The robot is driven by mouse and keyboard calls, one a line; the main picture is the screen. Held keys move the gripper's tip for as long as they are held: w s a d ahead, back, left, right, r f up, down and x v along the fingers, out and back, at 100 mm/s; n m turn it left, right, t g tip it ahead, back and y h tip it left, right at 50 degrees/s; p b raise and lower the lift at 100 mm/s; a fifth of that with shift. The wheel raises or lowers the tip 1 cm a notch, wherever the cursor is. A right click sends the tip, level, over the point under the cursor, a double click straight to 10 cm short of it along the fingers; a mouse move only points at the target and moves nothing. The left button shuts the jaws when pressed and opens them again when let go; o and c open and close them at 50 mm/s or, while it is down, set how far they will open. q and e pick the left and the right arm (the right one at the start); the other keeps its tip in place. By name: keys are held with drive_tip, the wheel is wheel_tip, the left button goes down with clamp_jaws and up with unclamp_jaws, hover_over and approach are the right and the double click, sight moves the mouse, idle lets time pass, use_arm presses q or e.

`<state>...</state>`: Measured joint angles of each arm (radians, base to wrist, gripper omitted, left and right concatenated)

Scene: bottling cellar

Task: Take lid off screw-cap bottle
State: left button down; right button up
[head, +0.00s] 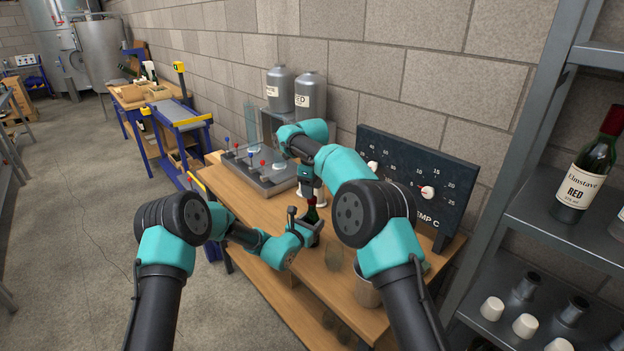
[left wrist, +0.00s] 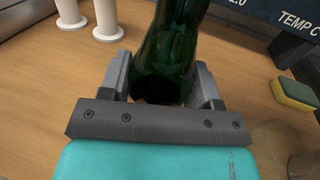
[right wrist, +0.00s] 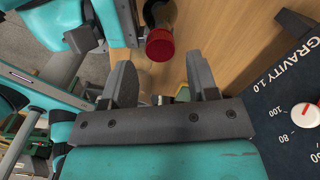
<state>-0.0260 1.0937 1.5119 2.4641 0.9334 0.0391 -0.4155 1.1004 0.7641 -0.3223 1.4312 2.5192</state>
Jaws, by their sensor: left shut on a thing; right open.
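The screw-cap bottle is dark green glass and fills the upper middle of the left wrist view (left wrist: 168,48). My left gripper (left wrist: 162,84) is shut on its body and holds it over the bench. In the head view the left gripper (head: 308,226) and bottle are small and partly covered. The bottle's red cap (right wrist: 160,44) shows in the right wrist view, just beyond my right fingertips. My right gripper (right wrist: 160,78) is open and empty, with the cap roughly in line with its gap. In the head view the right gripper (head: 308,186) is just above the bottle.
A dark gauge panel (head: 450,180) stands along the bench's wall side. White stoppers (left wrist: 107,22) stand near the bottle, and a yellow-green sponge (left wrist: 295,95) lies by the panel. A metal cup (head: 366,290) stands nearer me. A shelf with a wine bottle (head: 588,170) is at right.

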drive_tip(key=shift+f, duration=1.75)
drive_tip(key=shift+c, duration=0.4)
